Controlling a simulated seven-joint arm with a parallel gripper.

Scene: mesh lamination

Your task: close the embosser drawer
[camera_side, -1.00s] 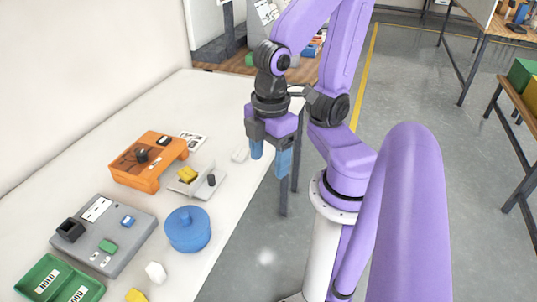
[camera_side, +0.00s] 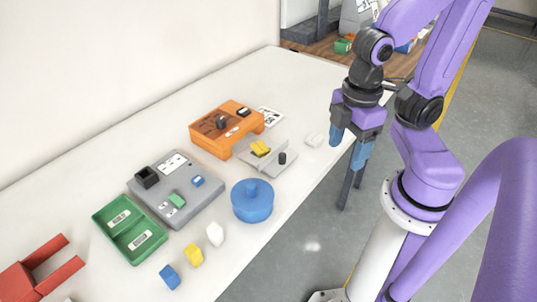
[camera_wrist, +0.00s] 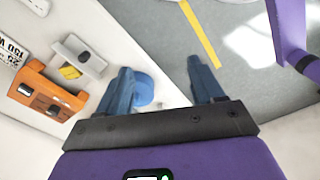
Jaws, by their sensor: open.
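The orange embosser (camera_side: 212,142) stands on the white table, also in the wrist view (camera_wrist: 60,97). A pale grey drawer-like tray (camera_side: 282,165) sticks out from its front toward the table edge, so the drawer looks open. A yellow block (camera_side: 260,148) lies on it, and an upright plate with a dark knob (camera_side: 282,158) is at its outer end. The wrist view also shows the tray (camera_wrist: 92,62). My gripper (camera_side: 348,150) is open and empty, pointing down near the table's front edge, to the right of the tray and apart from it. Its blue fingers show in the wrist view (camera_wrist: 160,72).
A blue round lidded pot (camera_side: 252,203) stands in front of the tray. A grey board (camera_side: 200,208), green tray (camera_side: 112,232), loose blocks (camera_side: 194,256) and a red stand (camera_side: 22,280) lie to the left.

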